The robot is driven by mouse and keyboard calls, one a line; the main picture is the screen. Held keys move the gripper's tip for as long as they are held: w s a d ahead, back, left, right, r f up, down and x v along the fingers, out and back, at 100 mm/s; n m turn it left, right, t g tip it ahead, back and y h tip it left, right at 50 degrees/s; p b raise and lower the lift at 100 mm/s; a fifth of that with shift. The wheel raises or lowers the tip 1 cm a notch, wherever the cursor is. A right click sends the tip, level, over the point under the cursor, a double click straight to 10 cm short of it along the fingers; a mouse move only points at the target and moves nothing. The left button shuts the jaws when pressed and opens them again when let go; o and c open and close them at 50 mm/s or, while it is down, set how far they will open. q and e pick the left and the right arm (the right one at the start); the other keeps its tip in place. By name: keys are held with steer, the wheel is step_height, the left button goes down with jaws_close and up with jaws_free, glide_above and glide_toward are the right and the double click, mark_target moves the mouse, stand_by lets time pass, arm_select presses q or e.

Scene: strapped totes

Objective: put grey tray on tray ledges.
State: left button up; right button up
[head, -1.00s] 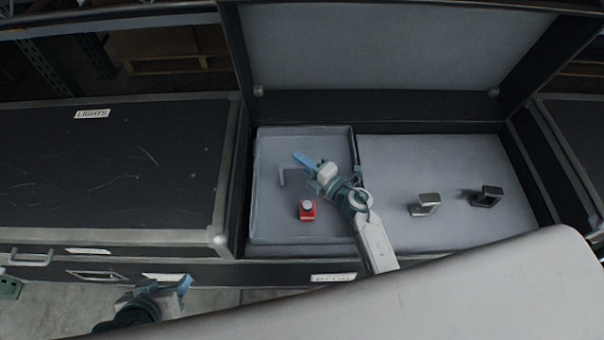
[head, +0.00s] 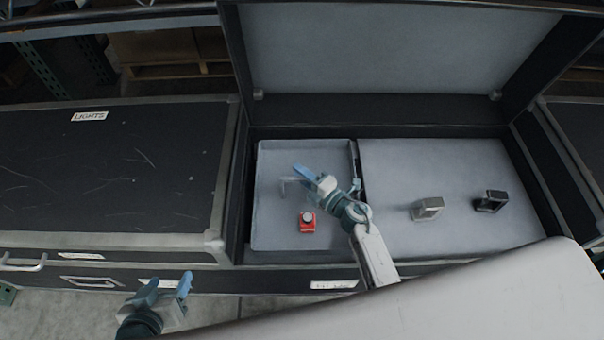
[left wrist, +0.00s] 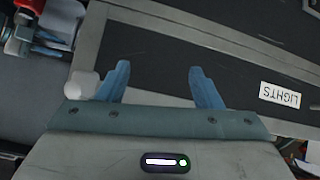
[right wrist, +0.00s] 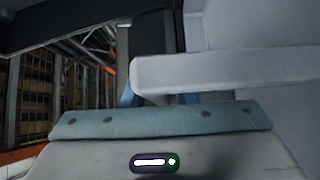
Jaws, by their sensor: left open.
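The grey tray (head: 330,241) sits at the left side of the open case, with a red item with a pale round top (head: 307,222) on it. I cannot tell whether it rests or hangs. A thin handle (head: 283,187) shows on its left. My right gripper (head: 303,172) is over the tray, close to this handle. In the right wrist view a grey bar (right wrist: 220,70) crosses in front of the fingers, hiding its jaws' grip. My left gripper (head: 167,285) is open and empty, in front of the left case; its fingers show in the left wrist view (left wrist: 160,88). Tray ledges are not discernible.
The case's grey right panel (head: 450,165) holds a silver block-shaped handle (head: 428,209) and a black one (head: 490,201). The raised lid (head: 380,50) stands behind. A closed black case (head: 100,180) labelled LIGHTS is at left. A large pale surface (head: 450,300) covers the lower right.

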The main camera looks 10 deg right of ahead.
steer(key=shift+o, duration=0.4)
steer(key=shift+r, duration=0.2)
steer(key=p+v, duration=0.1)
steer(key=v, duration=0.6)
steer(key=shift+s+d, duration=0.15)
steer(key=shift+s, duration=0.1)
arm_select(q)
steer(key=shift+s+a+g, duration=0.15)
steer(key=shift+s+g, duration=0.2)
steer(key=shift+g, duration=0.25)
arm_select(e)
steer(key=shift+c, duration=0.2)
